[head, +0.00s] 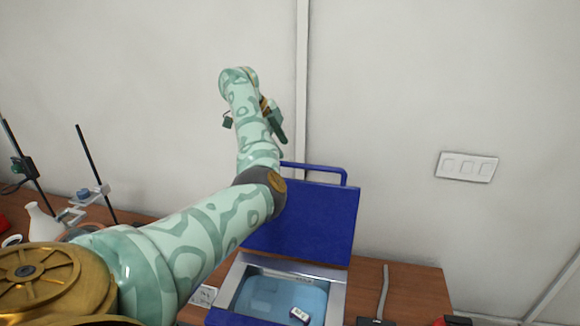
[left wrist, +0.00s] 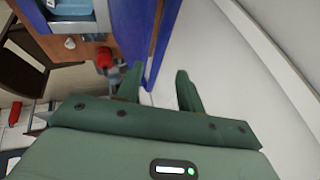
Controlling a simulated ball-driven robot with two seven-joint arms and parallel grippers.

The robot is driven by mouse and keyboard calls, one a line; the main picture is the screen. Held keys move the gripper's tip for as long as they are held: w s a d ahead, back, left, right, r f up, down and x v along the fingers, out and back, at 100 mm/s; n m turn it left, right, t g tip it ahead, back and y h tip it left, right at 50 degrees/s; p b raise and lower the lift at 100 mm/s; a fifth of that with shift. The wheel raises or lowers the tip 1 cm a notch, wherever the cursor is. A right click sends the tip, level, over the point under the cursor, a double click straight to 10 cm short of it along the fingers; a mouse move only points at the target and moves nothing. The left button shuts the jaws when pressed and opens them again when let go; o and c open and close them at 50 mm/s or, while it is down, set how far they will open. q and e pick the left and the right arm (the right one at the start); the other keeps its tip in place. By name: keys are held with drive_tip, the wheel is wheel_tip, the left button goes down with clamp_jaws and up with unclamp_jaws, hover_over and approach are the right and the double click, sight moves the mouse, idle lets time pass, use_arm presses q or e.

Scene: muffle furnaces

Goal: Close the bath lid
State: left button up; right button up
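The bath (head: 338,298) stands on the wooden bench with its blue lid (head: 315,225) raised upright, a blue bar handle (head: 320,170) along its top edge. Water and a small white-and-dark item (head: 299,315) show inside the bath. My left arm passes in front of the lid's left part. My left gripper (head: 272,118) is above and left of the handle, near the wall. In the left wrist view my left gripper (left wrist: 160,88) has its green fingers apart, with nothing held; the blue lid (left wrist: 130,25) lies beyond them, its edge by one finger. Contact cannot be told. My right gripper is out of view.
A white wall with a switch plate (head: 467,167) rises close behind the bench. A flask (head: 44,224) and stand rods (head: 96,172) are at the left. A red object (left wrist: 104,58) shows near the bath in the left wrist view.

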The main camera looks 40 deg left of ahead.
sight(292, 163)
use_arm(q)
drive_tip(key=x, duration=0.6)
drive_tip(key=shift+w+d+f, duration=0.1)
drive_tip(key=shift+w+f, duration=0.05)
drive_tip(key=shift+f, duration=0.1)
clamp_jaws()
